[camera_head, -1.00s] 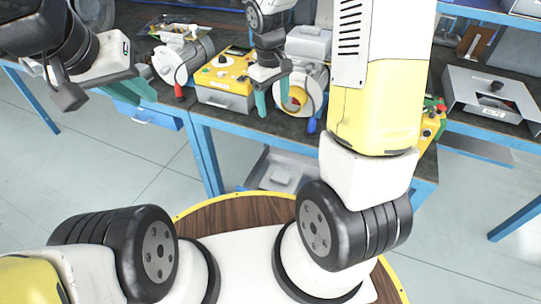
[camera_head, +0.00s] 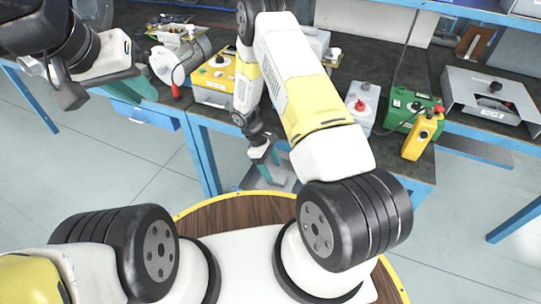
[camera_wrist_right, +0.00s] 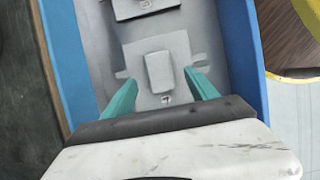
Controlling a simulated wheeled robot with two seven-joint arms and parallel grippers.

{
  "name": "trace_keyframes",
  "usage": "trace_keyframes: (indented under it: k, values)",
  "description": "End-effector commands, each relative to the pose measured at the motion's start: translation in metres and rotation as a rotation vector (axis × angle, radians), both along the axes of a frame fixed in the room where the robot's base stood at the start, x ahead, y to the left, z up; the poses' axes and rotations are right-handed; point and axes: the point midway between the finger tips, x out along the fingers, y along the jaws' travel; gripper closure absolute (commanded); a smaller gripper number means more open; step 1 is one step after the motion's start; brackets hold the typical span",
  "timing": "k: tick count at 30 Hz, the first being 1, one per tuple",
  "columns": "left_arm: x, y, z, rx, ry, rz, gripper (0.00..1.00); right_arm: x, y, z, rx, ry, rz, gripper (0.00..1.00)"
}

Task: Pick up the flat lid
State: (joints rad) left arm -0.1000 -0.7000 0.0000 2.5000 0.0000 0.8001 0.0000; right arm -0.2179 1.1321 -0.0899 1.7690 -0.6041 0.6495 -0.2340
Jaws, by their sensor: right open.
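My right gripper (camera_head: 269,167) is open and points down over the grey tray below the bench. In the right wrist view its two teal fingers (camera_wrist_right: 161,78) are apart and empty. A flat grey lid (camera_wrist_right: 155,64) with a raised block handle lies in the tray, its handle just ahead of and between the fingertips. The lid also shows in the head view (camera_head: 282,178), partly hidden by the gripper. A second grey plate with a raised handle (camera_wrist_right: 143,6) lies further up in the tray. My left gripper (camera_head: 140,86) is at the upper left; its opening is unclear.
The tray has blue side walls (camera_wrist_right: 75,60). On the bench above stand a blower (camera_head: 180,62), a yellow box (camera_head: 214,80), a green box (camera_head: 412,108) and a grey bracket (camera_head: 490,95). My round wooden base lies in front.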

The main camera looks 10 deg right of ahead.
Motion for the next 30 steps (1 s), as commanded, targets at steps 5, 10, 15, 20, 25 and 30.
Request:
trace_keyframes:
  k: [5,10,15,20,25,30]
  values:
    - [0.000,0.000,0.000,0.000,0.000,0.000,0.80,-0.005,-0.009,-0.027,-0.001,0.003,-0.001,0.33]
    - [0.000,0.000,0.000,0.000,0.000,0.000,0.80,-0.007,-0.013,-0.040,-0.001,0.001,-0.001,0.33]
    - [0.000,0.000,0.000,0.000,0.000,0.000,0.80,-0.008,-0.014,-0.040,0.000,-0.001,-0.002,0.33]
    - [0.000,0.000,0.000,0.000,0.000,0.000,0.80,-0.008,-0.013,-0.040,0.000,0.000,-0.001,0.54]
    - [0.000,0.000,0.000,0.000,0.000,0.000,0.80,-0.008,-0.013,-0.040,0.000,0.000,-0.001,0.88]
    - [0.000,0.000,0.000,0.000,0.000,0.000,0.80,-0.007,-0.013,-0.040,0.000,-0.001,-0.002,1.00]
